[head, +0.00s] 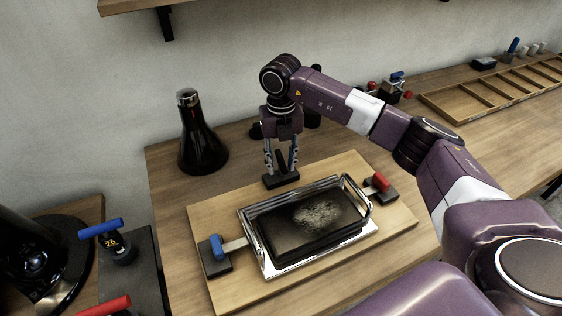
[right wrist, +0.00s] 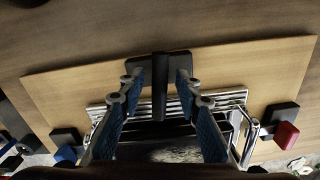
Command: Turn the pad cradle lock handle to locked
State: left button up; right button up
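A black lock handle (head: 281,160) stands on a dark block (head: 282,181) at the back edge of the pad cradle (head: 268,270), a chrome frame holding a dark pad with a pale grainy patch (head: 318,214). My right gripper (head: 281,166) points down over the block, its blue-padded fingers on either side of the handle. In the right wrist view the handle (right wrist: 159,88) stands between the spread fingers (right wrist: 161,82), with a visible gap on each side. The right gripper is open. My left gripper is not in view.
The cradle sits on a wooden board (head: 224,294), with a blue-handled clamp (head: 216,250) at left and a red-handled one (head: 380,183) at right. A dark bottle (head: 201,140) stands behind left. A wooden tray (head: 490,97) lies far right.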

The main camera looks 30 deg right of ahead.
aim_at(281, 159)
notch_tip(281, 159, up, 12)
dwell(0.4)
jog(key=shift+o, duration=0.4)
